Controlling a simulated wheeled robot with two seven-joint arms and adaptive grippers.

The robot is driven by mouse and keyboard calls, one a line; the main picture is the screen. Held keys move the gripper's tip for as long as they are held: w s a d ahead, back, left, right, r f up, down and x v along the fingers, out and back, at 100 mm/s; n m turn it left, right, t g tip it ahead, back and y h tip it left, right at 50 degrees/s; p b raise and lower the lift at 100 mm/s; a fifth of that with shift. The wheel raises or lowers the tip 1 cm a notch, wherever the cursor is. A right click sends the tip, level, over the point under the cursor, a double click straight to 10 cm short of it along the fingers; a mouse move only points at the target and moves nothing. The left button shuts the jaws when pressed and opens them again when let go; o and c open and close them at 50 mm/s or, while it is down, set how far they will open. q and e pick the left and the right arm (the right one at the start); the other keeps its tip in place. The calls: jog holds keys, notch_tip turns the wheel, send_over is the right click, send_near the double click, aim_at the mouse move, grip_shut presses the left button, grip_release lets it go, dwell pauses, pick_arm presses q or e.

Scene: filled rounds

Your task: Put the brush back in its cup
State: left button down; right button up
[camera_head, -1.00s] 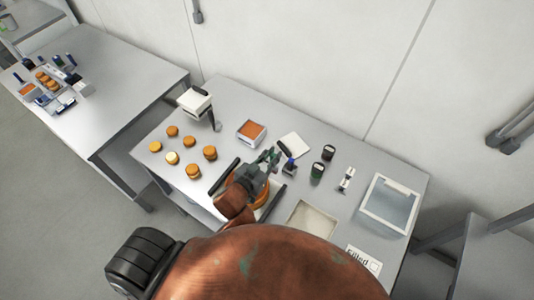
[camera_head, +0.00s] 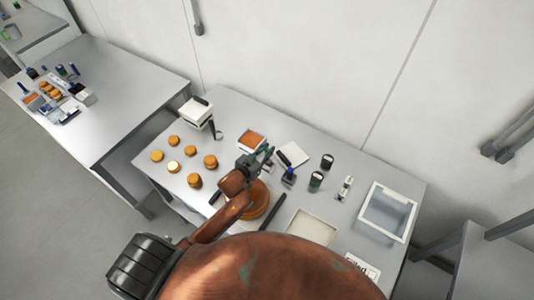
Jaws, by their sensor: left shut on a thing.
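My left gripper (camera_head: 264,155) is shut over the middle of the table, between the tray of orange filling and the white pad. It appears to hold the brush, a thin piece mostly hidden by the fingers; its bristles cannot be made out. A small dark holder with a blue top (camera_head: 289,175) stands just right of the fingertips, apart from them; I cannot tell whether it is the brush's cup. My right gripper is not in view.
Several small filled rounds (camera_head: 195,180) stand at left. A filling tray (camera_head: 251,140), a white pad (camera_head: 293,155) with a dark stick, and dark jars (camera_head: 316,181) stand around the gripper. A clear bin (camera_head: 387,212) is at right, a shallow tray (camera_head: 311,227) in front.

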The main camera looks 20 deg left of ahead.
pick_arm(q)
jog(key=shift+f+p, duration=0.35)
jog(key=shift+f, duration=1.2)
jog(key=c, duration=1.9)
grip_release()
jog(key=b+v, duration=0.1)
jog(key=v, duration=1.1)
